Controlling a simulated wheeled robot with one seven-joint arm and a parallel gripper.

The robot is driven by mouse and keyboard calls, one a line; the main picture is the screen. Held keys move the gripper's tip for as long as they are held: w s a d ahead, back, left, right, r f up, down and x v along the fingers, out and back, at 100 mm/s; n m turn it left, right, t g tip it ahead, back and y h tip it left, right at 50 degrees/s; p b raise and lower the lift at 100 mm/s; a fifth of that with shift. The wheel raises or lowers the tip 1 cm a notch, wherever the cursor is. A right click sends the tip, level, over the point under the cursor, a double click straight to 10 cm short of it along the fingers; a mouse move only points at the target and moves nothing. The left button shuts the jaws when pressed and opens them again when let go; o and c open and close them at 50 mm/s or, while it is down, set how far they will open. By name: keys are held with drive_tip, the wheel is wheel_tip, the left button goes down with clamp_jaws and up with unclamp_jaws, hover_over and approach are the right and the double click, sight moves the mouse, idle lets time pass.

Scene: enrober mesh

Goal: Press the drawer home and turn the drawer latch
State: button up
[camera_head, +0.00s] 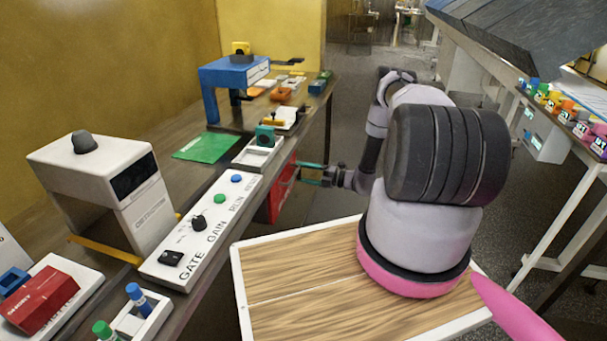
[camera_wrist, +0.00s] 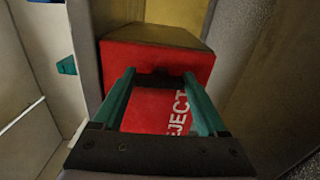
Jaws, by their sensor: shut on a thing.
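The red drawer (camera_head: 283,190) is at the table's front side, below the tabletop edge. In the wrist view the drawer (camera_wrist: 155,115) shows a red front with white lettering that ends in "EJECT". My gripper (camera_head: 302,173) is at the drawer front. In the wrist view its two teal fingers (camera_wrist: 158,78) point at the drawer and are shut on a dark bar, which looks like the drawer handle. How far the drawer stands out is hard to tell. I cannot make out the drawer latch for sure; a small teal piece (camera_wrist: 66,66) shows at the left of the wrist view.
A white control panel (camera_head: 180,262) with knobs and buttons lies along the table edge, near the drawer. A white machine (camera_head: 105,180) and a blue frame (camera_head: 225,85) stand on the table. Open floor lies right of the table; another bench (camera_head: 560,200) is at far right.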

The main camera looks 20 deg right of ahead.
drive_tip(key=o, duration=1.3)
drive_tip(key=shift+d, duration=0.1)
drive_tip(key=v, duration=1)
drive_tip(key=shift+s+d, duration=0.25)
